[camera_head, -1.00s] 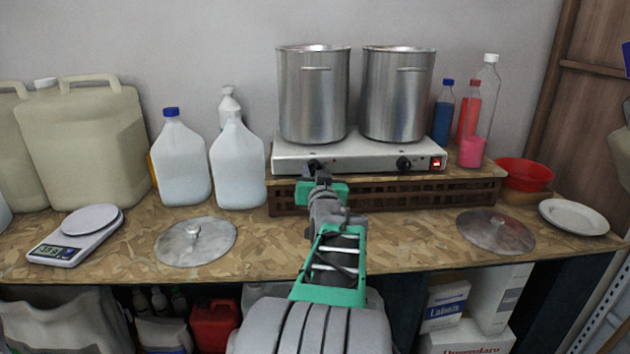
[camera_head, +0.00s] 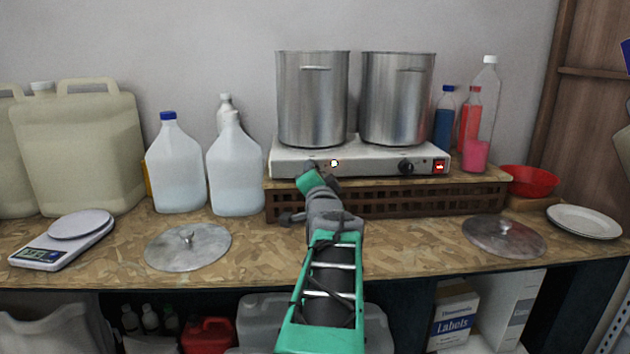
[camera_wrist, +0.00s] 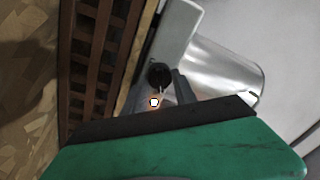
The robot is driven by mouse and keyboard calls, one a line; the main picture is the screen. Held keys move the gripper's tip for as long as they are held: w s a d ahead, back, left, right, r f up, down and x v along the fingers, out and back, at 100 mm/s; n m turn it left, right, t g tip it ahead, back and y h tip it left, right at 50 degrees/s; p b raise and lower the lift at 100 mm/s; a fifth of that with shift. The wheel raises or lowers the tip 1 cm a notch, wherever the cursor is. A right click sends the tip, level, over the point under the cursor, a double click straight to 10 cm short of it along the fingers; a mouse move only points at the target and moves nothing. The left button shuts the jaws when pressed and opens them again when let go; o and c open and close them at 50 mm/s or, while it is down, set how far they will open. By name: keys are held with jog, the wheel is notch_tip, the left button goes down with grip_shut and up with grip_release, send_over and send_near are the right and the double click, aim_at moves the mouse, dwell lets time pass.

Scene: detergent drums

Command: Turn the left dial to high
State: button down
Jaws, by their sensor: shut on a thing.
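A white double hot plate (camera_head: 375,160) stands on a raised crate shelf, with a tall steel pot on each burner. Its left dial (camera_wrist: 158,75) is dark and round in the wrist view, between my fingertips. In the head view my gripper mostly covers this dial. My gripper (camera_head: 310,168) reaches the front panel at the left dial and is shut on it, with the wrist rolled over. It also shows in the wrist view (camera_wrist: 160,88). A small bright light (camera_head: 334,163) glows on the panel just right of my gripper. The right dial (camera_head: 405,167) is black and untouched.
A red lit switch (camera_head: 439,167) is at the panel's right end. The left pot (camera_head: 313,100) and right pot (camera_head: 397,100) rise close above the panel. A white jug (camera_head: 236,172) stands just left. Two lids (camera_head: 188,247) (camera_head: 505,236) lie on the bench.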

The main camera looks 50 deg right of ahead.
jog(key=shift+m, duration=0.5)
jog(key=c, duration=1)
grip_release()
jog(key=b+v, duration=0.1)
jog(key=v, duration=0.6)
jog(key=shift+s+a, duration=0.2)
jog(key=shift+a, duration=0.15)
